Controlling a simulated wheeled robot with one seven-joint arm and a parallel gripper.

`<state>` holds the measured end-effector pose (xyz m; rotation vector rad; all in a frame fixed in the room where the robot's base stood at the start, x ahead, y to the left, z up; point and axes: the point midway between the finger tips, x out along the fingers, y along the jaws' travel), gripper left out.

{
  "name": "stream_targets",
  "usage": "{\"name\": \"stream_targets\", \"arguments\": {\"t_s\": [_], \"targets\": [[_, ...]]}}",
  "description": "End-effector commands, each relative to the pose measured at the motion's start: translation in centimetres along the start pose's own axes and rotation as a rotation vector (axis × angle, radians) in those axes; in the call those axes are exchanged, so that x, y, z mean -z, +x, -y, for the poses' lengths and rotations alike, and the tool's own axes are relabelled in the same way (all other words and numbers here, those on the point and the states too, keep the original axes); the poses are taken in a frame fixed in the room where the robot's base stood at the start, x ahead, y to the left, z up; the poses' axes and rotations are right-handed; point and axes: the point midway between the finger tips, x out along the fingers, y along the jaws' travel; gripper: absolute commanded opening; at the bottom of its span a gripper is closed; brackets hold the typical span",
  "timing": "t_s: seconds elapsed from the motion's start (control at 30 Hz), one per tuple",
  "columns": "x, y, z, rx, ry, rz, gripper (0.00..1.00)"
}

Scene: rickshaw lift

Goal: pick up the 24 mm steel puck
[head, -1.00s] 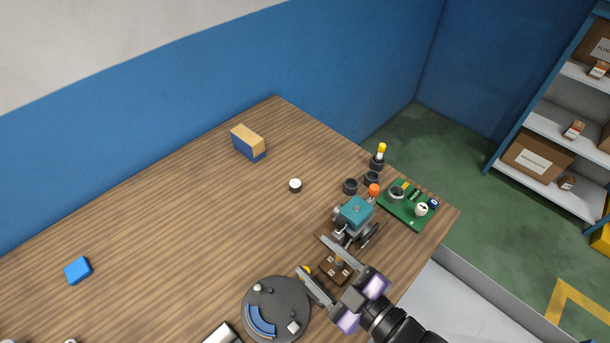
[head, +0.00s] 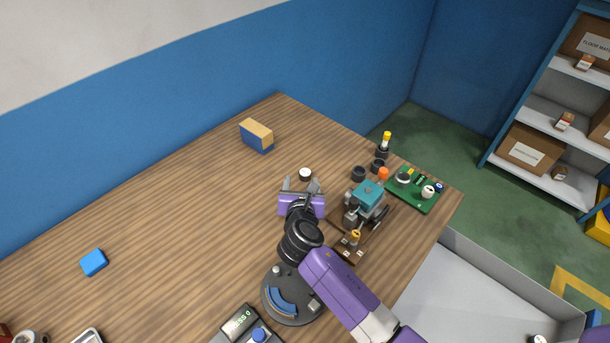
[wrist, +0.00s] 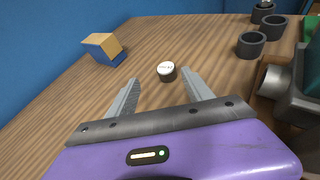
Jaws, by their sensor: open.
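The steel puck (head: 305,174) is a small round piece with a white top and dark side, lying flat on the wooden table. In the wrist view the puck (wrist: 166,71) is just beyond the fingertips, roughly centred between them. The white top carries a small label that I cannot read. My gripper (head: 301,183) is open and empty, low over the table, with its fingers pointing toward the puck. In the wrist view my gripper (wrist: 158,82) shows both grey fingers spread apart. I cannot tell from the pictures whether a finger touches the puck.
A teal-topped rickshaw model (head: 368,196) stands to the right of my gripper. Dark rings (head: 359,173) and a green board (head: 413,190) lie beyond it. A yellow-and-blue block (head: 257,136) is at the back, a blue block (head: 94,262) far left. The table between them is clear.

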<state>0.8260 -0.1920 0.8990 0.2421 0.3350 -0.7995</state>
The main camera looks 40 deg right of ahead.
Motion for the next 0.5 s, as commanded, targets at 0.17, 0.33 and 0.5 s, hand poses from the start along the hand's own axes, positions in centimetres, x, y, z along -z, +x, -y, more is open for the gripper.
{"name": "stream_targets", "arguments": {"t_s": [0.17, 0.33, 0.5], "targets": [[-0.2, 1.1, 0.5, 0.035, -0.082, 0.001, 0.6], [-0.2, 2.9, 0.7, 0.036, -0.082, 0.0, 0.6], [0.0, 4.6, 0.8, 0.034, -0.082, 0.0, 0.6]]}}
